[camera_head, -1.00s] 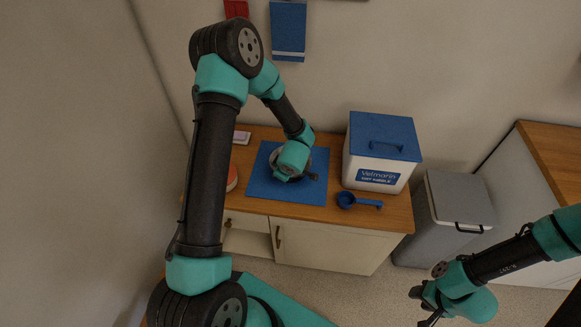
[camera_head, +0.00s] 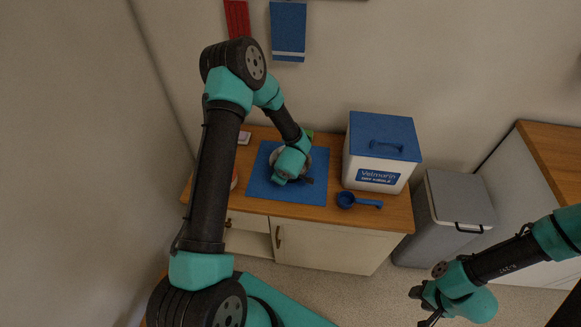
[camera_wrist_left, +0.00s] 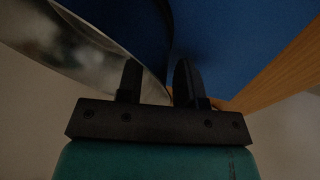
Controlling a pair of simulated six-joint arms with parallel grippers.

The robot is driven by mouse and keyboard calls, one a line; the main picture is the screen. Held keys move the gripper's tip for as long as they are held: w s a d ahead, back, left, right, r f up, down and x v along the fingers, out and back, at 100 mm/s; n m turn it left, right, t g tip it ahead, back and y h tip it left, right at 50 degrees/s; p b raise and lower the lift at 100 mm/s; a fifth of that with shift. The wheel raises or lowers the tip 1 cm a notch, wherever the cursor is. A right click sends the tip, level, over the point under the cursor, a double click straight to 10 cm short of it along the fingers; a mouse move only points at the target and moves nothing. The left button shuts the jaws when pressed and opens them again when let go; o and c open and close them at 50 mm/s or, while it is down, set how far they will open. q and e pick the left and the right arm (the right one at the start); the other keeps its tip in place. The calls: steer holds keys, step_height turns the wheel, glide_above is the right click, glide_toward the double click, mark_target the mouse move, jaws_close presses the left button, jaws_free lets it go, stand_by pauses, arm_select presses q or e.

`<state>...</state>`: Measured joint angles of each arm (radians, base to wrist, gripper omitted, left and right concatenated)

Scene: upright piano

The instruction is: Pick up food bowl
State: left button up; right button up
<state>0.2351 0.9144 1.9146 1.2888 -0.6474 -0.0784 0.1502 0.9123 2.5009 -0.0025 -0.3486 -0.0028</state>
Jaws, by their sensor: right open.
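The food bowl, a grey metal bowl (camera_head: 275,157), sits on the blue mat (camera_head: 312,192) on the wooden counter, mostly hidden under my left wrist in the head view. Its shiny curved wall (camera_wrist_left: 75,50) fills the upper left of the left wrist view. My left gripper (camera_wrist_left: 158,82) is at the bowl's rim, pointing down. Its two dark fingers show a gap, and the bowl's edge runs between them; whether they press on it is unclear. My right gripper (camera_head: 424,306) is open and empty, low at the right, away from the counter.
A white bin with a blue lid (camera_head: 380,155) stands on the counter right of the mat. A blue scoop (camera_head: 358,200) lies in front of it. A small pale item (camera_head: 244,138) is at the back left. A grey trash can (camera_head: 456,210) stands right of the counter.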

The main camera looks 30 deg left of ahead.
arm_select(q)
steer(key=shift+c, duration=0.4)
jaws_close()
